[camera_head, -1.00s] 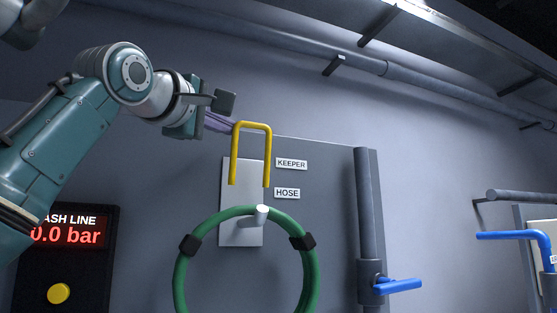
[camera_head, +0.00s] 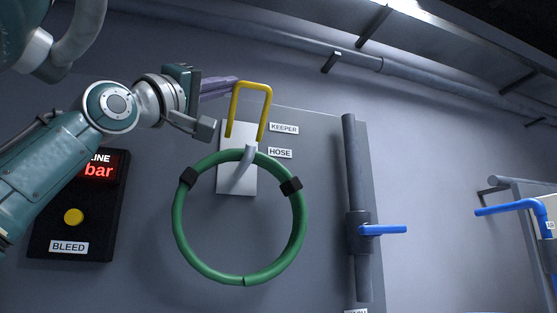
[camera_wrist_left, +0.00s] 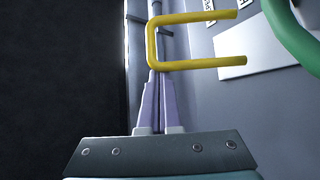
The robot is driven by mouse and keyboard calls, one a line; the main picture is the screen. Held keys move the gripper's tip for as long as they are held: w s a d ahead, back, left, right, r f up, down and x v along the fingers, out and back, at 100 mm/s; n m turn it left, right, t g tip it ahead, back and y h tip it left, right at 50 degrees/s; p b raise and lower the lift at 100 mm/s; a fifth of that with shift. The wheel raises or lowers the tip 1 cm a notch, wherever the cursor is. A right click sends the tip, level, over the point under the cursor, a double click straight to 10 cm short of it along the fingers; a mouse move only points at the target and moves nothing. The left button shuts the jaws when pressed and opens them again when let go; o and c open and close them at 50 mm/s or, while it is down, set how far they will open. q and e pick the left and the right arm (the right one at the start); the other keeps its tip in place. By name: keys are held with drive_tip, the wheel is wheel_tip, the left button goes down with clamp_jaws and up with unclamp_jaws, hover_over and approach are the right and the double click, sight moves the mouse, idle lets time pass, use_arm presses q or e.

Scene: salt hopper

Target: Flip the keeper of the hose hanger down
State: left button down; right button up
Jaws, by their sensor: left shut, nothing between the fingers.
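The keeper (camera_head: 251,87) is a yellow U-shaped bar. It stands up with its closed end at the top, above the hose hanger's pale plate (camera_head: 238,182) and peg (camera_head: 247,157). My left gripper (camera_head: 234,81) is shut and empty, its purple fingers reaching to the keeper's upper left corner. In the left wrist view the shut fingertips (camera_wrist_left: 156,74) end close to the bend of the keeper (camera_wrist_left: 151,44); I cannot tell whether they touch. The green hose (camera_head: 178,232) hangs in a loop on the peg. My right gripper is not in view.
KEEPER (camera_head: 284,128) and HOSE (camera_head: 280,152) labels are right of the plate. A grey vertical pipe (camera_head: 350,180) with a blue lever (camera_head: 384,230) stands farther right. A dark display panel (camera_head: 98,220) with a yellow button (camera_head: 74,217) is at lower left.

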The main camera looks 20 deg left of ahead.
use_arm(q)
drive_tip(key=shift+s+d+f+m+b, duration=0.15)
drive_tip(key=shift+s+f+b, duration=0.05)
drive_tip(key=shift+f+b, duration=0.25)
drive_tip(key=shift+s+d+f+m+b, duration=0.15)
drive_tip(key=shift+f+b, duration=0.15)
drive_tip(key=shift+f, duration=0.2)
drive_tip(key=f+b, duration=0.3)
drive_tip(key=shift+s+d+f, duration=0.25)
drive_tip(key=shift+s+d, duration=0.05)
drive_tip(key=shift+s, duration=0.1)
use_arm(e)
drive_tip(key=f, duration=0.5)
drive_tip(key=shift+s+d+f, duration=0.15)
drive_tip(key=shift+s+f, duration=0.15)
